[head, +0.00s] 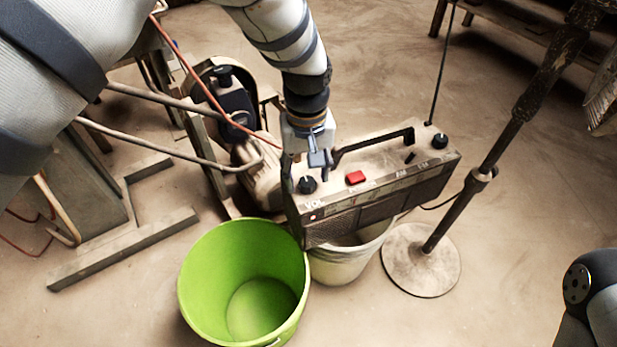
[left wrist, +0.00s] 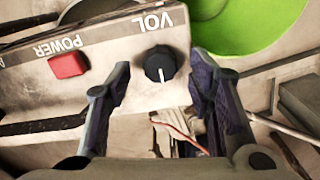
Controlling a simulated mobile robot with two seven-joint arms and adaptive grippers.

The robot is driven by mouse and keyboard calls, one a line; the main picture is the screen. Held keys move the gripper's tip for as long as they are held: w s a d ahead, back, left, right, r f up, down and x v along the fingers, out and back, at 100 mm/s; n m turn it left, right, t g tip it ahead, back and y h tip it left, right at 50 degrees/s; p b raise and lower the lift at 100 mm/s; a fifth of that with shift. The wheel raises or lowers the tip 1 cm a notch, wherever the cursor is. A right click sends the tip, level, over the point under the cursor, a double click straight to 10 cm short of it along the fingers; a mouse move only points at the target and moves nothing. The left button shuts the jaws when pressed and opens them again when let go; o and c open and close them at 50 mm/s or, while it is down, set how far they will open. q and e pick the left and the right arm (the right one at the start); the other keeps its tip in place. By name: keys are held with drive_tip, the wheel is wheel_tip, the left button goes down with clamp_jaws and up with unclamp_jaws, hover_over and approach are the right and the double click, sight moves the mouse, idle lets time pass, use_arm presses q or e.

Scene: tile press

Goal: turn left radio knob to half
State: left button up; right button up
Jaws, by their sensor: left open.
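The radio (head: 385,187) is a worn beige box with a dark handle. Its left knob (head: 307,185) is black and round. In the left wrist view the knob (left wrist: 160,63) sits beside the upside-down "VOL" lettering, its white pointer line directed toward the picture bottom. My left gripper (head: 310,163) is over the left end of the radio, just behind the knob in the head view. In the wrist view the gripper (left wrist: 159,72) is open, one finger on each side of the knob, with gaps visible. My right gripper is not in view.
A red power button (head: 355,178) and a second black knob (head: 440,140) are on the radio top. A green bucket (head: 240,270) stands in front at left, a whitish bucket (head: 345,265) below the radio. A stand with a round base (head: 420,262) is at right.

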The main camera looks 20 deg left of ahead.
use_arm(q)
drive_tip(key=shift+f, duration=0.65)
clamp_jaws()
